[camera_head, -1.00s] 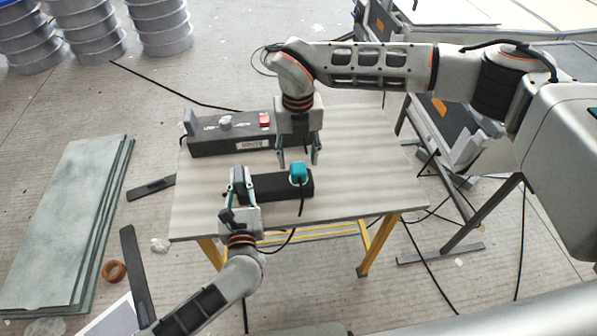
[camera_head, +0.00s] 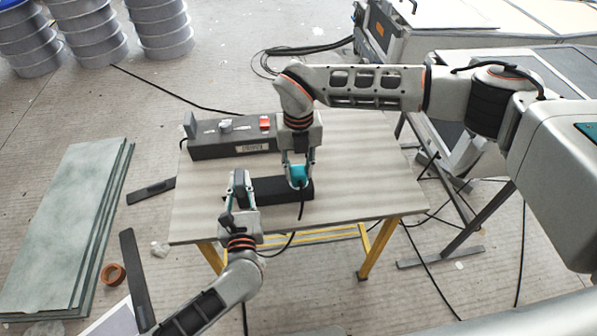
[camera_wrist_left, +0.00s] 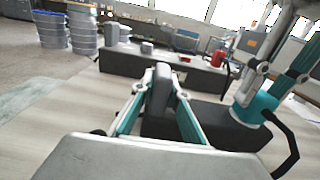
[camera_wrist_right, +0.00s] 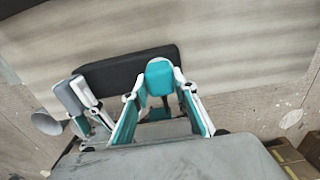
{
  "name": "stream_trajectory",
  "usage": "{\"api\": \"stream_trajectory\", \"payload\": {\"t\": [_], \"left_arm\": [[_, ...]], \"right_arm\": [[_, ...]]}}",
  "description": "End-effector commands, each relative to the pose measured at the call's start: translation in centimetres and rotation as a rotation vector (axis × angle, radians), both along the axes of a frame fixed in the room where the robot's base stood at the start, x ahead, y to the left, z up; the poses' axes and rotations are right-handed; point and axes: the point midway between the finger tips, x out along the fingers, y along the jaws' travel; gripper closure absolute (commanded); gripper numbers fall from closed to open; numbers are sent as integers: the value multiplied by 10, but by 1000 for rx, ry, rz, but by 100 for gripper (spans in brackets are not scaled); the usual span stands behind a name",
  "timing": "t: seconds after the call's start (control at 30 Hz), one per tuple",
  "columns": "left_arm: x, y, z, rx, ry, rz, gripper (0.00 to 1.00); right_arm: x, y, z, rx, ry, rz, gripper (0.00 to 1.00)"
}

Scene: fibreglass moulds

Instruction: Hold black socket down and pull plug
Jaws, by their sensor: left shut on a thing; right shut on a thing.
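The black socket (camera_head: 268,188) is a long dark block lying on the small table. The teal plug (camera_head: 299,174) stands at its right end, with a black cord hanging toward the table's front edge. My left gripper (camera_head: 239,178) is shut on the left end of the socket; the left wrist view shows its fingers (camera_wrist_left: 160,100) on either side of the block. My right gripper (camera_head: 298,164) comes from above and is shut on the plug, which sits between its fingers in the right wrist view (camera_wrist_right: 159,75). The plug's underside is hidden.
A larger grey box (camera_head: 232,146) with a red switch stands at the table's back left. The wooden tabletop (camera_head: 370,190) is clear to the right. Glass-like green sheets (camera_head: 70,220) lie on the floor at left, and stacked metal drums (camera_head: 95,35) stand behind.

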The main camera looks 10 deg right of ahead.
Motion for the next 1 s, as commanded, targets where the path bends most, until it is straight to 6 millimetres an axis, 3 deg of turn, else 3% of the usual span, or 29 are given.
{"api": "stream_trajectory", "payload": {"t": [0.5, 1.0], "left_arm": [[0, 0, 0, 0, 0, 0, 100], [0, 0, 0, 0, 0, 0, 100]], "right_arm": [[1, 0, 84, 0, -4, 0, 95], [1, 0, 115, 1, -2, 0, 95]]}}
